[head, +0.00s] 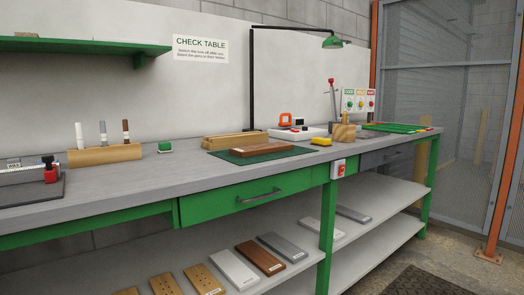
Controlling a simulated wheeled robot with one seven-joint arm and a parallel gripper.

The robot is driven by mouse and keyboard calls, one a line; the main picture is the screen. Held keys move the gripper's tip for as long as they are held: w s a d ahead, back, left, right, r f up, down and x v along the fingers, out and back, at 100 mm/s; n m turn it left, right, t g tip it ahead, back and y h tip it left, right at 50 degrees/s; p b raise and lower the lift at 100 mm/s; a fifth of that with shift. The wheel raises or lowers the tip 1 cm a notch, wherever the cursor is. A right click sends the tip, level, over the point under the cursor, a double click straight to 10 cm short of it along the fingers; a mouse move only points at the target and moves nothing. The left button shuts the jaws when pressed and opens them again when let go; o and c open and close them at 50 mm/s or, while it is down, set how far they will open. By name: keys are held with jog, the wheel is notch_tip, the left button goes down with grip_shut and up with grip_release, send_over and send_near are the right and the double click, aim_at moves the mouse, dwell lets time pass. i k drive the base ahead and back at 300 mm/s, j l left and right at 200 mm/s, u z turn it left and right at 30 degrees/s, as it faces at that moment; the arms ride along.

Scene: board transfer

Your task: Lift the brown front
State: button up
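A brown front (262,150), a flat brown board with a pale label on its edge, lies on a dark green mat (290,152) on the workbench, right of the picture's middle. Another brown board (260,257) with a light label lies on the lower shelf, between a white board (233,268) and a grey board (285,247). My gripper is not in view.
The grey benchtop (205,182) is clear in front of the mat. Wooden bars (235,140) lie behind it, and a yellow block (321,141) sits to its right. A lamp (333,42) overhangs the bench. A green drawer (240,199) is shut below.

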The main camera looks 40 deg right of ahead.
aim_at(250, 151)
jog(key=l+u, duration=0.1)
jog(key=l, duration=2.4)
jog(key=i, duration=0.05)
